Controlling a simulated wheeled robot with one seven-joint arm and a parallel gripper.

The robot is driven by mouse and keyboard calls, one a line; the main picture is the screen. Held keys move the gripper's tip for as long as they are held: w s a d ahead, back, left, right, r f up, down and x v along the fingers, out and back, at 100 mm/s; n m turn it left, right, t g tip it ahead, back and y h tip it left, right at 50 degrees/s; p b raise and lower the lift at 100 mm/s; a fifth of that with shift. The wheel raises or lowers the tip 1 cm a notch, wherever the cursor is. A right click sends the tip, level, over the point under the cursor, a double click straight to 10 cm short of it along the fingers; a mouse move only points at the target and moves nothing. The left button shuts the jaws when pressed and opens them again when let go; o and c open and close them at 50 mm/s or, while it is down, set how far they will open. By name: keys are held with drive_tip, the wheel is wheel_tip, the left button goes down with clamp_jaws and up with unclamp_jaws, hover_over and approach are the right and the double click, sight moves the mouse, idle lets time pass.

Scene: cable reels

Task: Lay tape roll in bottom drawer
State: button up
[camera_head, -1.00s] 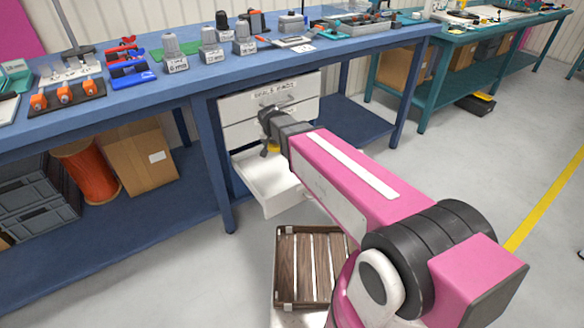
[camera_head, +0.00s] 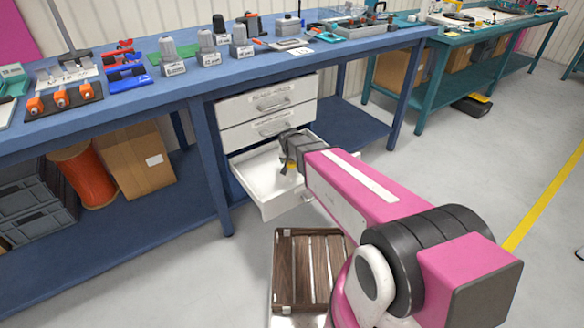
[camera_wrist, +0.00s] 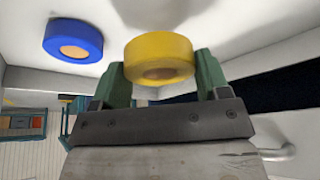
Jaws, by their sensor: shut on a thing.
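A yellow tape roll (camera_wrist: 158,58) is between the green fingers of my gripper (camera_wrist: 161,75) in the wrist view. My gripper is shut on it. In the head view my gripper (camera_head: 286,168) is over the open bottom drawer (camera_head: 262,187), with only a bit of yellow showing at its tip. The drawer is white and pulled out under the blue bench. In the wrist view a blue tape roll (camera_wrist: 73,40) lies apart from the yellow one on a white surface that looks like the drawer floor. I cannot tell whether the yellow roll touches the floor.
Two closed drawers, the upper (camera_head: 271,97) and the middle (camera_head: 274,127), are above the open one. A blue bench leg (camera_head: 213,165) stands just left of the drawer. A wooden slatted crate (camera_head: 283,262) is in front of it.

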sight(292, 172)
drive_tip(key=shift+w+d+f, duration=0.15)
drive_tip(key=shift+d+f, duration=0.1)
drive_tip(key=shift+f, duration=1.9)
drive_tip(key=shift+f, duration=0.15)
drive_tip(key=o, duration=0.9)
drive_tip(key=shift+o, duration=0.2)
